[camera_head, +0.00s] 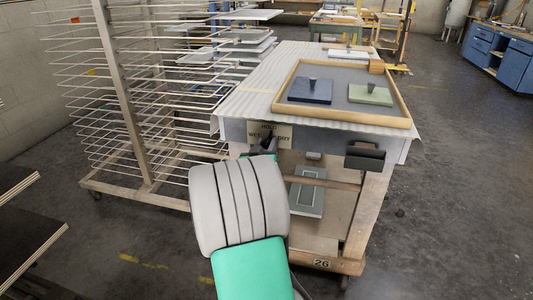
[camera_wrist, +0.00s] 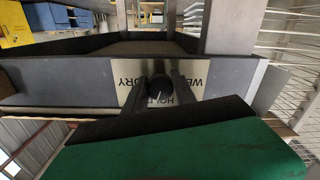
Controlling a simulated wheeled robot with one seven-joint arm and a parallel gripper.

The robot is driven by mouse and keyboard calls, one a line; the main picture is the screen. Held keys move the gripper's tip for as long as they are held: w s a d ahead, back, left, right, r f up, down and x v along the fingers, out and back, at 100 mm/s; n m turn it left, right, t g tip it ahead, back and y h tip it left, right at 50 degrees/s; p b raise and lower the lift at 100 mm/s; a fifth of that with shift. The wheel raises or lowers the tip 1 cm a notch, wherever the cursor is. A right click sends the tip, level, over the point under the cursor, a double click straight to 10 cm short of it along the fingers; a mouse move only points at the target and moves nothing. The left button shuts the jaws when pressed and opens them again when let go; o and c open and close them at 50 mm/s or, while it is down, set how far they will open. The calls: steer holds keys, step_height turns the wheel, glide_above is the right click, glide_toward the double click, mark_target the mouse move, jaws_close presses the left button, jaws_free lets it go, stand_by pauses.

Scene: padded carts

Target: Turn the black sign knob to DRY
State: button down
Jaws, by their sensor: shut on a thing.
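The black sign knob (camera_wrist: 159,90) sits on a pale sign plate (camera_wrist: 130,72) on the front of the padded cart. The plate reads HOLD, WET and DRY; its lettering is upside down in the wrist view. My gripper (camera_wrist: 162,86) has one finger on each side of the knob and is shut on it. A small white mark shows on the knob, seemingly on its HOLD side, but its exact direction is hard to tell. In the head view, the plate (camera_head: 284,133) shows above my arm, which hides most of the knob and gripper.
The cart's top holds a wood-rimmed tray (camera_head: 401,108) with a dark blue block (camera_head: 310,92) and a green block (camera_head: 371,95). A black handle (camera_head: 365,157) juts from the cart's front at right. A wire drying rack (camera_head: 125,85) stands close at left. Floor to the right is clear.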

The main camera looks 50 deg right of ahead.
steer(key=m+b, duration=0.2)
steer(key=b, duration=0.1)
steer(key=m+b, duration=0.1)
steer(key=b, duration=0.1)
steer(key=m+b, duration=0.2)
steer(key=b, duration=0.1)
steer(key=shift+f+m+b, duration=0.3)
steer(key=shift+f, duration=0.05)
steer(key=m+b, duration=0.2)
steer(key=b, duration=0.1)
steer(key=shift+r, duration=0.1)
steer(key=shift+r+m+b, duration=0.15)
steer(key=shift+m+b, duration=0.35)
steer(key=shift+b, duration=0.15)
steer(key=shift+r, duration=0.15)
steer(key=c, duration=1)
jaws_free()
steer(key=shift+c, duration=0.2)
steer(key=shift+a, duration=0.15)
